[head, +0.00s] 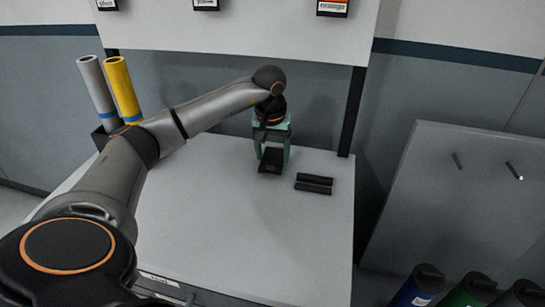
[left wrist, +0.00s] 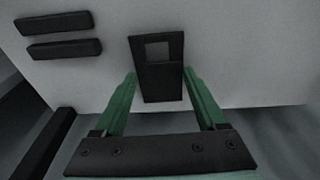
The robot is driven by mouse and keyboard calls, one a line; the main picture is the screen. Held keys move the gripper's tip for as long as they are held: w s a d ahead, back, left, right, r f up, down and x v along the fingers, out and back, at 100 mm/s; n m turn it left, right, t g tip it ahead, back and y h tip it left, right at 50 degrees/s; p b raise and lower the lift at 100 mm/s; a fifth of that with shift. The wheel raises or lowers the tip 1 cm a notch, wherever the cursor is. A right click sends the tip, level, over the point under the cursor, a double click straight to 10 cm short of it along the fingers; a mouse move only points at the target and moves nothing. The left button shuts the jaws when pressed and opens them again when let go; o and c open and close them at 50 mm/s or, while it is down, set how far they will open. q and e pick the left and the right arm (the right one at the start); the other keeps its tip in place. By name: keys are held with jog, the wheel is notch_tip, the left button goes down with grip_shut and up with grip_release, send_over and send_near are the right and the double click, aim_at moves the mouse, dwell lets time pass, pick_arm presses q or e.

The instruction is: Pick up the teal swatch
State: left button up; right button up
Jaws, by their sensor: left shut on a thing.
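My left gripper (head: 271,158) reaches down over the back of the white table. Its green fingers stand on either side of a flat black-framed piece (head: 270,162), shut on its edges. In the left wrist view the piece (left wrist: 160,82) is between the fingertips (left wrist: 160,75) and has a square grey window at its far end. Its size and frame suit a swatch, but no teal face shows on it. I cannot tell whether it touches the table. My right gripper is not in view.
Two black bars (head: 314,178) lie on the white table (head: 230,225), right of the gripper. Grey and yellow rolls (head: 122,90) stand at the back left. Labelled samples, one orange (head: 332,8), hang on the board above. Dark, blue and green rolls (head: 470,292) stand at the lower right. The table's front is clear.

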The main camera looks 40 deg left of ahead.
pick_arm(q)
jog(key=s+d+r+b, duration=0.1)
jog(key=s+r, duration=1.1)
jog(key=s, duration=0.2)
jog(key=shift+b, duration=0.3)
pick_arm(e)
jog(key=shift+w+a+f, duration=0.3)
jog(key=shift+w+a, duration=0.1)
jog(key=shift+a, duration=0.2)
pick_arm(q)
jog(key=shift+d, duration=0.1)
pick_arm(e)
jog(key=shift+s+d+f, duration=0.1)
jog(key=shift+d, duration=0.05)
